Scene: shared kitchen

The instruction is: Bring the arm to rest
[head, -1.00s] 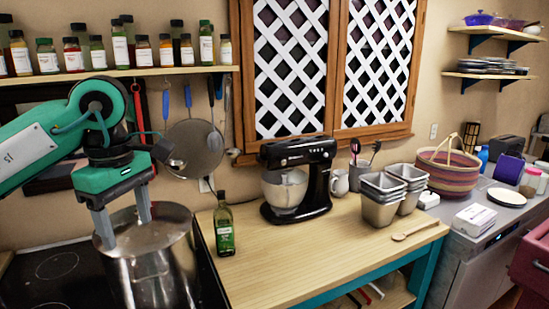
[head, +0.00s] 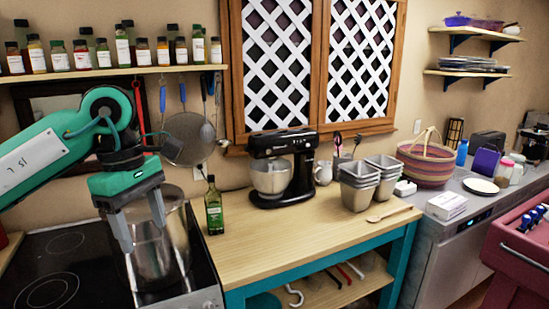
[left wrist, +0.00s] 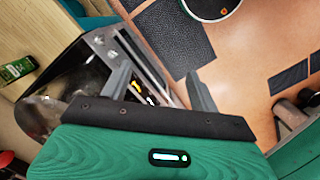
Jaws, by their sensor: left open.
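My left gripper (head: 143,235) is green with two grey fingers, at the left of the head view. Its fingers are spread apart with nothing between them, and point down in front of a steel pot (head: 176,245) on the stove. I cannot tell whether they touch the pot. In the left wrist view the same gripper (left wrist: 158,72) shows its two fingers apart, with the stove front and floor beyond. My right gripper is in neither view.
A black stove (head: 55,265) lies below my left arm. A green bottle (head: 214,210), a black mixer (head: 283,170) and metal tins (head: 360,187) stand on the wooden counter (head: 270,240). A shelf of jars (head: 120,72) runs above my arm. The counter's front middle is clear.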

